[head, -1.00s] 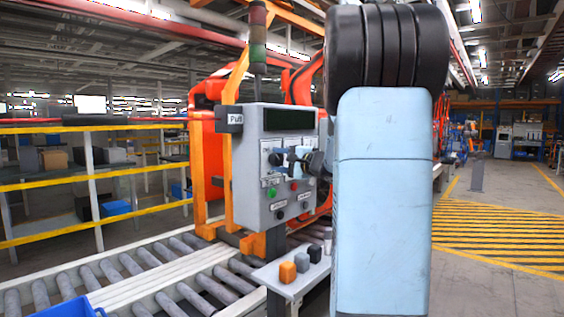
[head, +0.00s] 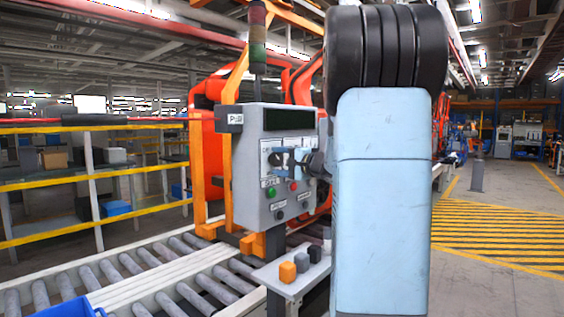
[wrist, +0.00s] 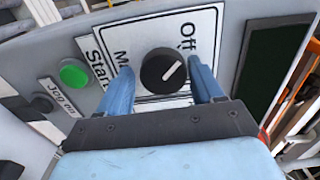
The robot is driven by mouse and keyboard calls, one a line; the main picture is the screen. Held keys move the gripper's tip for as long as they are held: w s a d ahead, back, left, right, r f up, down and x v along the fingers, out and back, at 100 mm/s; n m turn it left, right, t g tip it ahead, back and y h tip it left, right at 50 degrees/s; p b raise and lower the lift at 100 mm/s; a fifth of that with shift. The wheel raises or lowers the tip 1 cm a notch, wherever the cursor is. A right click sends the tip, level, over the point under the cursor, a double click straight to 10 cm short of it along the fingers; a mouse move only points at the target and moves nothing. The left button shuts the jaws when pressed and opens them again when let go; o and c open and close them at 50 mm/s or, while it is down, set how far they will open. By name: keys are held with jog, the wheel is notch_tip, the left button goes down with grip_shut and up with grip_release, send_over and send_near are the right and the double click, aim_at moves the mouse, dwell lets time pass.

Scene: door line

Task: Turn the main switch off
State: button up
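The main switch is a round black knob (wrist: 163,70) with a white pointer line, on a white label plate in the wrist view. The pointer slants to the upper right, and the word "Off" is printed above and right of it. My gripper (wrist: 160,76) has one blue finger on each side of the knob, close to it. A narrow gap shows at the left finger; contact on the right is unclear. In the head view my gripper (head: 290,160) is at the front of the grey control box (head: 246,180), hiding the knob.
A green button (wrist: 74,72) and a dark knob (wrist: 41,103) sit left of the switch. A dark display (wrist: 270,65) is to the right. A small shelf with an orange block (head: 287,271) stands below the box. A roller conveyor (head: 130,275) runs to the left.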

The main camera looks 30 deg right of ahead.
jog(key=shift+o, duration=0.5)
jog(key=shift+r, duration=0.1)
jog(key=v, duration=1.3)
jog(key=shift+s, duration=0.4)
